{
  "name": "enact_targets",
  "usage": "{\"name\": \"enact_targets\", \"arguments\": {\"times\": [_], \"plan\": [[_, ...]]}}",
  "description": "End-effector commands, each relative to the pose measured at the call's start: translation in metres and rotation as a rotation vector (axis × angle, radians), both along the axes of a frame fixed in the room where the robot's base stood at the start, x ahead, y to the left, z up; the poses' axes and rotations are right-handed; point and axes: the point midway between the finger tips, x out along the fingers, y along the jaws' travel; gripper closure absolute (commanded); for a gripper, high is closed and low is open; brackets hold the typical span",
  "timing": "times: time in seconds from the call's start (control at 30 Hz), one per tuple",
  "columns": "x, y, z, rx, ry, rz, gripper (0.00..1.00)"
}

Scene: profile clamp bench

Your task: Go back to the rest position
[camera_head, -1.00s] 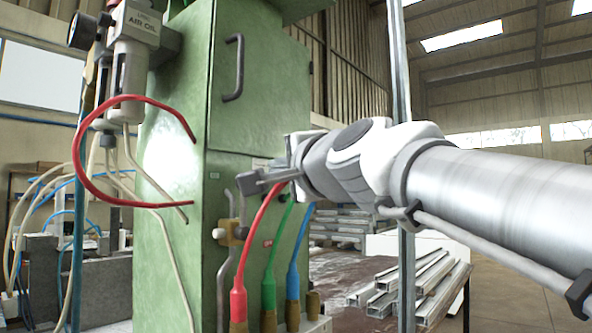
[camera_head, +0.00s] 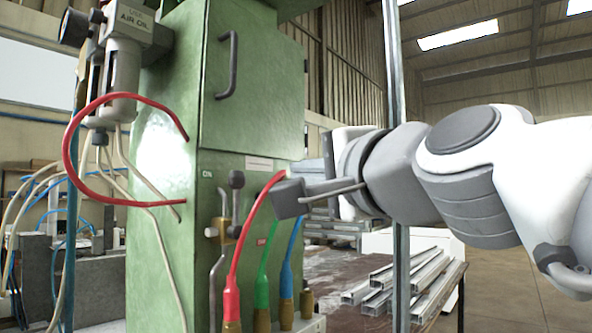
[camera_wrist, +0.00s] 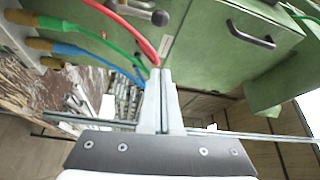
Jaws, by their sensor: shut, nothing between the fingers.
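My gripper (camera_head: 290,197) is in front of the green machine cabinet, near its right edge, and points left in the head view. In the wrist view its two fingers (camera_wrist: 161,75) lie together, with nothing between them. The red hose (camera_head: 246,232) passes close by the fingertips; I cannot tell whether they touch. The green hose (camera_head: 267,265) and blue hose (camera_head: 291,250) rise below my gripper, and their upper ends are hidden behind it.
The green cabinet (camera_head: 165,240) stands left, with a lever valve (camera_head: 224,228) and a dark door handle (camera_head: 229,65). A loose red hose (camera_head: 68,150) curls at left. Metal profiles (camera_head: 412,275) lie on a table behind. An upright post (camera_head: 401,260) stands behind my arm.

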Motion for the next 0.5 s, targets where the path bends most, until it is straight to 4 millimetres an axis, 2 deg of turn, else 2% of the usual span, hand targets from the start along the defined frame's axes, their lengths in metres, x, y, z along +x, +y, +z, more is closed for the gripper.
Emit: {"name": "enact_targets", "arguments": {"times": [0.33,0.43,0.47,0.5], "plan": [[0.001,0.0,-0.005,-0.017,0.005,-0.002,1.0],[0.003,-0.003,-0.032,-0.115,0.034,-0.007,1.0],[0.003,-0.005,-0.045,-0.164,0.05,-0.008,1.0],[0.003,-0.007,-0.068,-0.244,0.074,-0.007,1.0]]}}
